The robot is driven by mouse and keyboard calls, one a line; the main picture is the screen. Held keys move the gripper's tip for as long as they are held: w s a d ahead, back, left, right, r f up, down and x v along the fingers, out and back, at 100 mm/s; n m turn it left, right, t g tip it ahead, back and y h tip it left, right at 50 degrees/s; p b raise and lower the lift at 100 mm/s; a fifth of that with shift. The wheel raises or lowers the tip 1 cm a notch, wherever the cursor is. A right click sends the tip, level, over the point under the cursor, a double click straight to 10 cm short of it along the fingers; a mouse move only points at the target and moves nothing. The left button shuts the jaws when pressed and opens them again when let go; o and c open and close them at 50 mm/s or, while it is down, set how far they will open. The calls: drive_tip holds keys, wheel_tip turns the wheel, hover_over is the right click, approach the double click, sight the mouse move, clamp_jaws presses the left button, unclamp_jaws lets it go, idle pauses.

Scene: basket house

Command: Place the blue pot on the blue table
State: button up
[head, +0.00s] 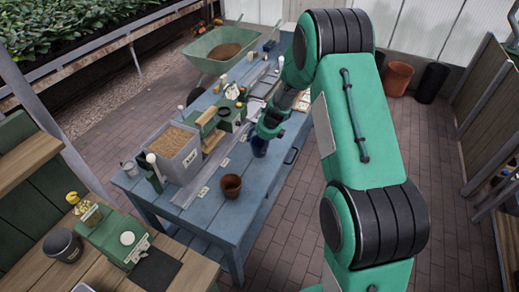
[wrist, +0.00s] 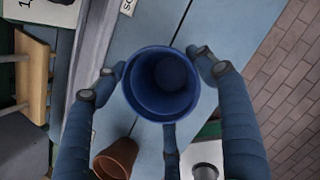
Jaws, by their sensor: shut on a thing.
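The blue pot (head: 260,147) is under my gripper (head: 264,134) in the head view, over the blue table (head: 229,223) near its right edge. In the wrist view the blue pot (wrist: 161,84) shows open mouth toward the camera. My gripper's dark fingers (wrist: 155,72) are around it and shut on it. The blue table (wrist: 130,35) lies below in that view. I cannot tell whether the pot's base touches the tabletop.
A terracotta pot (head: 230,186) stands on the table's near part; it also shows in the wrist view (wrist: 116,158). A grey bin of soil (head: 176,152) and green devices (head: 232,109) fill the left side. Bare tabletop lies around the terracotta pot. A green wheelbarrow (head: 222,47) stands behind.

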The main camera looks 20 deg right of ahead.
wheel_tip(320, 180, down, 3)
drive_tip(key=shift+f+b, duration=0.2)
drive_tip(key=shift+b, duration=0.35)
drive_tip(key=o, duration=0.9)
drive_tip(key=shift+r, duration=0.1)
drive_tip(key=shift+s+d+r, duration=0.1)
drive_tip(key=shift+s+r, duration=0.05)
drive_tip(key=shift+r, duration=0.4)
drive_tip(key=p+v, duration=0.3)
drive_tip(key=v, duration=0.8)
drive_tip(key=shift+f, duration=0.1)
